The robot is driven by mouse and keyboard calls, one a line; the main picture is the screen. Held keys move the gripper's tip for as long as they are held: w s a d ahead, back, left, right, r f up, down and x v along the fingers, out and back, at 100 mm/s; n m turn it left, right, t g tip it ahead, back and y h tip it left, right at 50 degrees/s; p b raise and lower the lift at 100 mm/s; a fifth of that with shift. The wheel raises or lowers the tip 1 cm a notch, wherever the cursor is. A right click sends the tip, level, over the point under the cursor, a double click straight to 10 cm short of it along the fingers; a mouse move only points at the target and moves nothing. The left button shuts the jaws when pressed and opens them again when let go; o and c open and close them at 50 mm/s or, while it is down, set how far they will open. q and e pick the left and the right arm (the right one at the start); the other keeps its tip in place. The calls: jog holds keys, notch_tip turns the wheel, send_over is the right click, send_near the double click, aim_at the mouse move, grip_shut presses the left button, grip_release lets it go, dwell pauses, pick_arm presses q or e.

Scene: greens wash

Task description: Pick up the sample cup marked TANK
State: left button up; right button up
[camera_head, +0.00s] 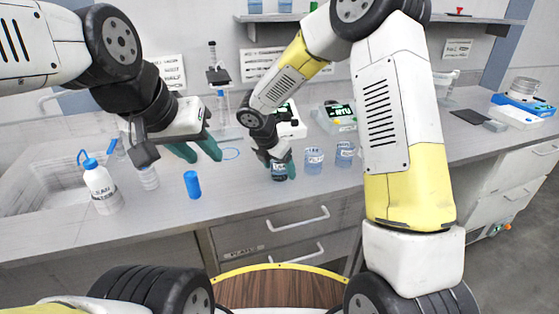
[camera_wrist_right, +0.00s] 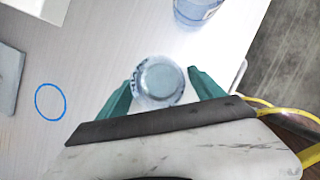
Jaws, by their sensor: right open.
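My right gripper (camera_head: 280,164) is lowered over a small clear sample cup (camera_head: 279,173) near the counter's front edge. In the right wrist view the gripper (camera_wrist_right: 163,84) is open, with one teal finger on each side of the round cup (camera_wrist_right: 159,81). Small gaps seem to show at the sides, and the cup stands on the counter. Its label is partly covered and too small to read surely. Two similar labelled cups, a middle one (camera_head: 313,161) and a right one (camera_head: 345,154), stand to its right. My left gripper (camera_head: 198,150) is open and empty above the counter.
A blue cylinder (camera_head: 192,184), stacked clear cups (camera_head: 148,177) and a wash bottle (camera_head: 100,187) stand to the left, by the sink (camera_head: 40,185). A blue ring (camera_head: 231,154) marks bare counter. A meter with a green display (camera_head: 338,112) stands behind the cups.

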jog(key=shift+w+d+f, duration=0.15)
jog(key=shift+w+f, duration=0.05)
jog(key=shift+f, duration=0.35)
jog(key=c, duration=1.6)
jog(key=shift+o, duration=0.2)
jog(key=shift+r, duration=0.25)
